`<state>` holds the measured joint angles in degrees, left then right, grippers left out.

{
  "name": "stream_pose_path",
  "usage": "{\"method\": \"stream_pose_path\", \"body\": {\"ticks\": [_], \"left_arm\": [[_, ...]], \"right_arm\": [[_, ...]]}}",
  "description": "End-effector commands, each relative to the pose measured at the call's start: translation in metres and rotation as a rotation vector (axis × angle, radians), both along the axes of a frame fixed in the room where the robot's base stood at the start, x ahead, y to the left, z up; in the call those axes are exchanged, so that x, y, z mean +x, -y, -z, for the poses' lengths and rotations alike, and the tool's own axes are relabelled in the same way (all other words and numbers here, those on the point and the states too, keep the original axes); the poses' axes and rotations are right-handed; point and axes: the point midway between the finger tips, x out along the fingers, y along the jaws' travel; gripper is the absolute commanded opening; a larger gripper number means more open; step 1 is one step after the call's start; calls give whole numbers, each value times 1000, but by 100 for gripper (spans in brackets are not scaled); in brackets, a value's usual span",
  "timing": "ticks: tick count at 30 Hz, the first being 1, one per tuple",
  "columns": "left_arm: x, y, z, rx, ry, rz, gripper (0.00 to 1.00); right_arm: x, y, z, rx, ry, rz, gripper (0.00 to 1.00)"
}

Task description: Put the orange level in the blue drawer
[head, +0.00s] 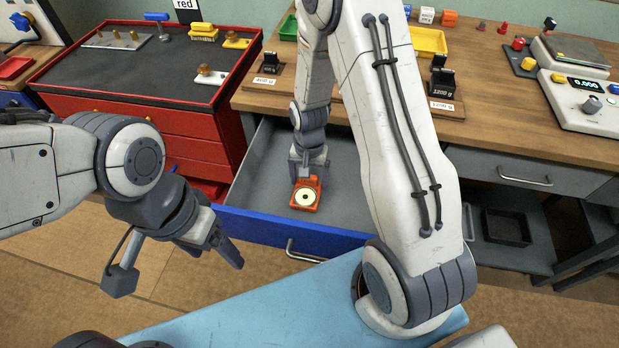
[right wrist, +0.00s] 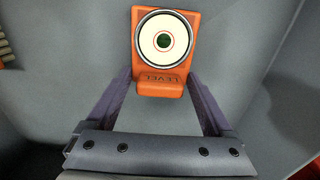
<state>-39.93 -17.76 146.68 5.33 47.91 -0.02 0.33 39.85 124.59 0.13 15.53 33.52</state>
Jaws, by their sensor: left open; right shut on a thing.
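The orange level (head: 306,195), with a round white dial, is inside the open blue-fronted drawer (head: 270,229), over its grey floor. In the right wrist view the level (right wrist: 161,84) sits between the fingertips, its lettered end toward the gripper. My right gripper (head: 308,175) reaches down into the drawer and is shut on the level. I cannot tell whether the level touches the drawer floor. My left gripper (head: 228,250) is open and empty, in front of the drawer's left end and outside it.
A red tool cabinet (head: 190,140) stands left of the drawer. The wooden bench (head: 490,75) above holds weights, a yellow tray (head: 429,41) and a scale (head: 580,85). A grey drawer (head: 500,168) is at right. My right arm hides part of the blue drawer.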

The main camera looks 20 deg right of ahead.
Motion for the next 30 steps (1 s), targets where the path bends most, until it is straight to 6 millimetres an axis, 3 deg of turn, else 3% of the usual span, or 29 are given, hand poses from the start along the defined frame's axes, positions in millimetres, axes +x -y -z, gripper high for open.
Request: {"method": "stream_pose_path", "body": {"ticks": [1,2,3,14,24,30], "left_arm": [[0,0,2,0,0,0,76],[0,0,2,0,0,0,76],[0,0,1,0,0,0,76],[0,0,-1,0,0,0,76],[0,0,-4,0,0,0,76],[0,0,-6,0,0,0,76]], "right_arm": [[0,0,3,0,0,0,19],[0,0,3,0,0,0,90],[0,0,2,0,0,0,100],[1,0,-8,1,3,0,100],[1,0,-77,0,6,-1,100],[1,0,-109,0,4,0,100]]}}
